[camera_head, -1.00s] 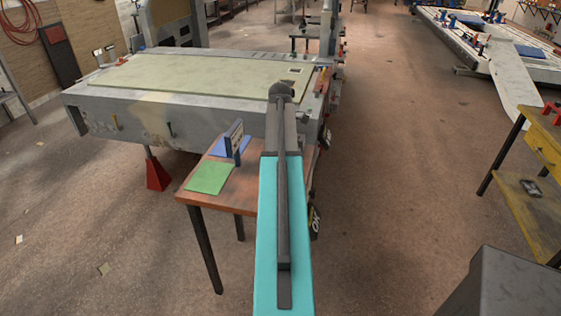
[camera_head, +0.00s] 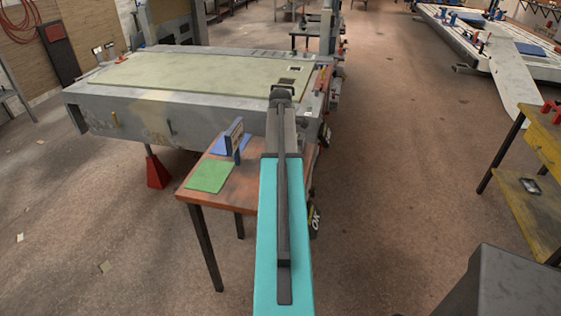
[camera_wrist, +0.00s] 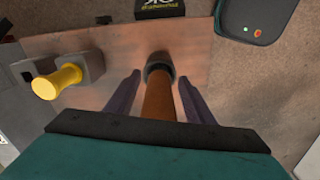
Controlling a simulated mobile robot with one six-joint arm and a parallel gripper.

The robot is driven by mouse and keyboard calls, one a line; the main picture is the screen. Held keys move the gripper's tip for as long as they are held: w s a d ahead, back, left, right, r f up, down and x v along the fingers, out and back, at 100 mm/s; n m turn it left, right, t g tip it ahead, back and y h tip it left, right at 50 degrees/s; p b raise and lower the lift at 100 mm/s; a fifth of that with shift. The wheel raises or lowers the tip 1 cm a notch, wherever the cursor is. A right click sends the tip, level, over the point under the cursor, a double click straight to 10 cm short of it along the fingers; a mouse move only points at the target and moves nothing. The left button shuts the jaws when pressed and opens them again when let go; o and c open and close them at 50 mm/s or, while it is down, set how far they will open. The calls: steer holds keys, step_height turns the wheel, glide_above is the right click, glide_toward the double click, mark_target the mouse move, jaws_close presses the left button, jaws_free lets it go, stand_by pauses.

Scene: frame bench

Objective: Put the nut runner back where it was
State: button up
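In the wrist view an orange-brown cylinder with a dark collar (camera_wrist: 159,100), which looks like the nut runner, lies between the two dark purple fingers of my gripper (camera_wrist: 160,76). Strips of tabletop seem to show between the cylinder and each finger, so the gripper looks open around it. The cylinder's near end is hidden behind the palm. The orange-brown bench table (camera_wrist: 100,45) is behind it; this table (camera_head: 235,198) also shows in the head view. There my forearm covers the gripper's fingers and any tool.
A yellow knob (camera_wrist: 57,82) sits by grey blocks at the left in the wrist view. A dark box with green and red lights (camera_wrist: 252,18) is at upper right. The table bears a green sheet (camera_head: 210,177) and a blue-based stand (camera_head: 233,140). A large frame bench (camera_head: 200,80) stands behind.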

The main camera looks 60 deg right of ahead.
steer(key=shift+r+b, duration=1.45)
steer(key=shift+r, duration=4.7)
